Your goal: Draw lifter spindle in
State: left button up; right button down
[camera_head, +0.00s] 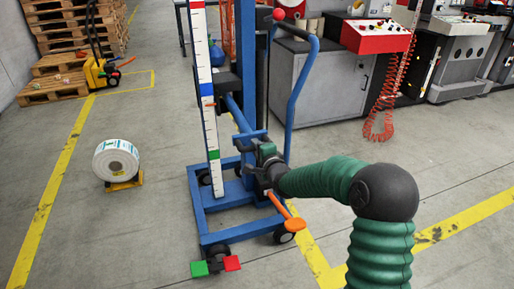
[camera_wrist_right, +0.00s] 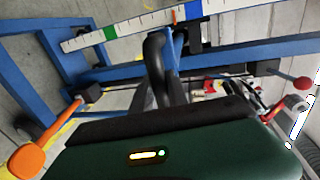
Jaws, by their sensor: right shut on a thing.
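The blue lifter (camera_head: 207,222) stands on the floor with its mast upright. Its blue spindle (camera_head: 236,113) sticks out from the black carriage (camera_head: 201,88) toward my side. My right gripper (camera_head: 258,152) is at the spindle's near end, in front of the mast. It is shut on a blue part there, which looks like the spindle's end. In the right wrist view the black fingers (camera_wrist_right: 165,58) close around a blue piece, and the fingers hide most of it. My left gripper is not in view.
A white label roll (camera_head: 116,160) sits on a small yellow stand at left. An orange pedal (camera_head: 294,225) and wheels are low on the lifter. A grey cabinet (camera_head: 328,85) stands behind right. Pallets (camera_head: 55,90) are at back left. Floor at front left is clear.

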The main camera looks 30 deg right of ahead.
jog(key=shift+s+f, duration=0.15)
jog(key=shift+f, duration=0.3)
jog(key=c, duration=1.6)
grip_release()
jog(key=o, duration=0.3)
jog(key=shift+s+r, duration=0.1)
jog(key=shift+r, duration=0.1)
jog(key=shift+r, duration=0.1)
jog(key=shift+s+a+r, duration=0.1)
jog(key=shift+s+r, duration=0.05)
jog(key=shift+s, duration=0.1)
jog(key=p+v, duration=0.6)
jog(key=v, duration=1)
